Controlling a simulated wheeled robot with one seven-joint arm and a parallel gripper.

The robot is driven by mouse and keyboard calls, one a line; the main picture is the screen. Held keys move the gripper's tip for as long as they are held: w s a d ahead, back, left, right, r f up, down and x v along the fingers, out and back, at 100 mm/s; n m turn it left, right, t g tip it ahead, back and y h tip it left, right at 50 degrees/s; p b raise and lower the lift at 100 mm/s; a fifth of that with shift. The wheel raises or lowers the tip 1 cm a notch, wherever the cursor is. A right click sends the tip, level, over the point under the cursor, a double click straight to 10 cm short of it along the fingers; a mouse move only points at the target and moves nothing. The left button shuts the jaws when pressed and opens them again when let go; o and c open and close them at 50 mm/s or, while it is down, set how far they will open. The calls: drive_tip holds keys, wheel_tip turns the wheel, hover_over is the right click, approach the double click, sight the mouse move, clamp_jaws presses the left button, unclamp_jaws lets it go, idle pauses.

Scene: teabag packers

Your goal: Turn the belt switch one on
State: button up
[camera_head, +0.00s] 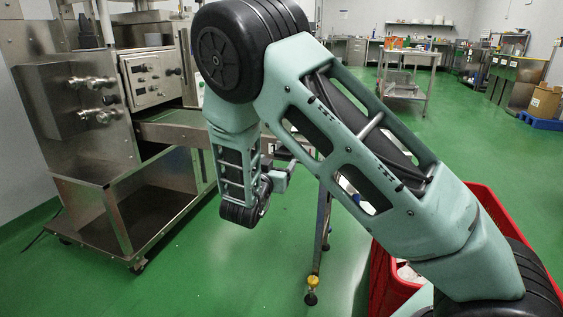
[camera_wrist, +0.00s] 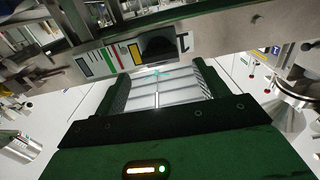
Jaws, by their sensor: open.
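A steel packing machine (camera_head: 85,110) stands at the left in the head view. Its control panel (camera_head: 152,76) carries small knobs and switches, too small to tell which is belt switch one. A steel bar (camera_wrist: 220,50) with coloured labels and a dark part crosses the top of the wrist view; I cannot tell whether a switch is on it. My gripper (camera_wrist: 160,88) is open, with its dark ridged fingers apart and nothing seen held between them. In the head view my arm hangs in front of the machine's right side, and the fingers are not clear there.
A conveyor (camera_head: 180,133) extends right from the machine, partly behind my arm. A red crate (camera_head: 385,280) stands close at the lower right, partly hidden by my arm. A steel table (camera_head: 405,85) is farther back. Green floor (camera_head: 475,150) is clear at the right.

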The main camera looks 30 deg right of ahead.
sight(282, 155)
drive_tip(key=shift+b+x, duration=0.55)
drive_tip(key=shift+x, duration=2.1)
drive_tip(key=c, duration=1)
